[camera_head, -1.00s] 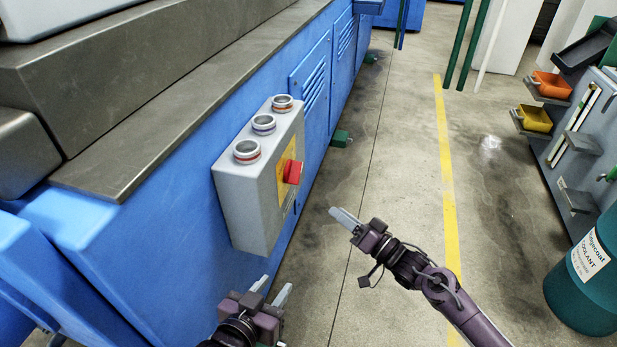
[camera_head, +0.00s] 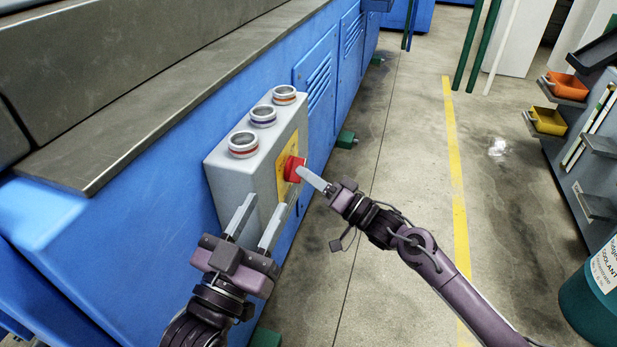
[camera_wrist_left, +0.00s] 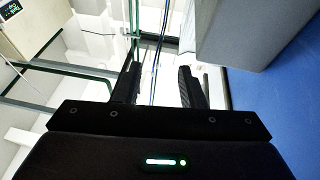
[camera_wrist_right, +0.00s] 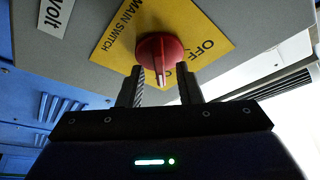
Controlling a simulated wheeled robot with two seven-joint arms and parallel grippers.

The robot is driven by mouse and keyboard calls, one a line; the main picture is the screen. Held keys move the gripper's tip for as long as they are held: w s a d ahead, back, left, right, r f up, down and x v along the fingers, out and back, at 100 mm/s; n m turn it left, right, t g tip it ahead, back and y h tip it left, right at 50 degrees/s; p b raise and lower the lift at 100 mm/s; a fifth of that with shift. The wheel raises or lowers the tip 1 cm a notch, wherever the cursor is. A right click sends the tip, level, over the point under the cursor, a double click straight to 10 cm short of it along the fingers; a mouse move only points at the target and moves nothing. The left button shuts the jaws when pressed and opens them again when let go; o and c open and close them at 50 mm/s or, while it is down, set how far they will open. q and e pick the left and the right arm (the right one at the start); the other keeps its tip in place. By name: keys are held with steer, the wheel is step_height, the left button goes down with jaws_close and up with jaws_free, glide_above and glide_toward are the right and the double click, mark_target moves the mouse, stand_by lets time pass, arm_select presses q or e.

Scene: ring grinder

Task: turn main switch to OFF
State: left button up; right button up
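The main switch is a red rotary knob (camera_head: 294,168) on a yellow plate (camera_head: 283,186) on the side of the grey control box (camera_head: 228,181). In the right wrist view the knob (camera_wrist_right: 158,47) has a white line pointing down the picture, and "OFF" shows to its right. My right gripper (camera_head: 302,171) is at the knob. Its fingers (camera_wrist_right: 160,76) are apart, one on each side of the knob's lower part; I cannot tell if they touch it. My left gripper (camera_head: 268,204) is open and empty beside the box's lower front; its fingers (camera_wrist_left: 158,68) also show apart in the left wrist view.
Several round buttons (camera_head: 263,115) stand on top of the box, which is fixed to the blue machine (camera_head: 140,230). A shelf with an orange bin (camera_head: 566,86) and a teal drum (camera_head: 590,315) stand at the right.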

arm_select(q)
steer(key=shift+s+r, duration=0.1)
steer(key=shift+r, duration=0.3)
arm_select(e)
steer(key=shift+w+a, duration=0.15)
steer(key=shift+a, duration=0.1)
steer(key=shift+c, duration=0.3)
jaws_close()
